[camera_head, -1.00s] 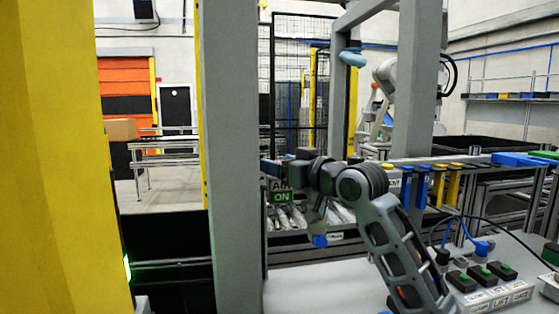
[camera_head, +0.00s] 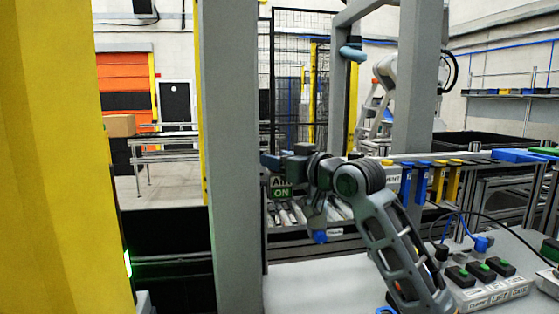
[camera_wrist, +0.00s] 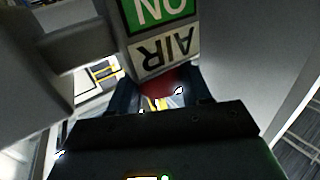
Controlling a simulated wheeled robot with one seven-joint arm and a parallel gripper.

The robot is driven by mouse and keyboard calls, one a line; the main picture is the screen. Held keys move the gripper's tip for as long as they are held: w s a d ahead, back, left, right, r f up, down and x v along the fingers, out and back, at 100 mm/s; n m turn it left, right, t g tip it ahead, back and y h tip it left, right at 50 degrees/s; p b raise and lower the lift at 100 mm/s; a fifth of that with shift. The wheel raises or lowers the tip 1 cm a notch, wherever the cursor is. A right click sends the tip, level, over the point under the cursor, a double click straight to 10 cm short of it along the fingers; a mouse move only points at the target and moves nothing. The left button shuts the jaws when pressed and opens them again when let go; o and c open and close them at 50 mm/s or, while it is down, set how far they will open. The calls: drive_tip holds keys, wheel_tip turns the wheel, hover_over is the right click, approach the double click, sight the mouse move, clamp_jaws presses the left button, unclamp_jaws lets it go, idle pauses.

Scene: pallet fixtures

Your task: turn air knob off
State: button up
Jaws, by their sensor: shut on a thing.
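The air knob shows as a dark red round part (camera_wrist: 166,80) in the wrist view, just below the AIR ON sign (camera_wrist: 160,30), which appears upside down there. My gripper (camera_wrist: 160,97) is shut on the knob, with one dark finger on each side of it. Much of the knob is hidden by the sign and the fingers. The knob itself cannot be made out in the head view.
A thick grey post (camera_head: 232,150) stands close to the left of my gripper. A button box (camera_head: 490,285) is on the grey table at the lower right. Blue and yellow hanging parts (camera_head: 422,185) line a rail to the right. A yellow column (camera_head: 55,160) fills the far left.

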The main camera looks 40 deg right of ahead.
drive_tip(key=shift+a+h+p, duration=0.1)
drive_tip(key=shift+h+p, duration=0.2)
drive_tip(key=m+h+p, duration=0.2)
drive_tip(key=h, duration=0.1)
drive_tip(key=shift+w+a+m+g, duration=0.1)
drive_tip(key=shift+m+g, duration=0.2)
drive_tip(key=shift+g, duration=0.1)
drive_tip(key=shift+m+g+h, duration=1)
drive_tip(key=shift+m+h, duration=0.5)
drive_tip(key=shift+h, duration=0.9)
drive_tip(key=shift+d, duration=0.2)
drive_tip(key=o, duration=1)
drive_tip(key=shift+c, duration=0.2)
drive_tip(key=shift+a, duration=0.1)
drive_tip(key=b+v, duration=0.1)
drive_tip(key=v, duration=0.7)
drive_tip(key=shift+b, duration=0.3)
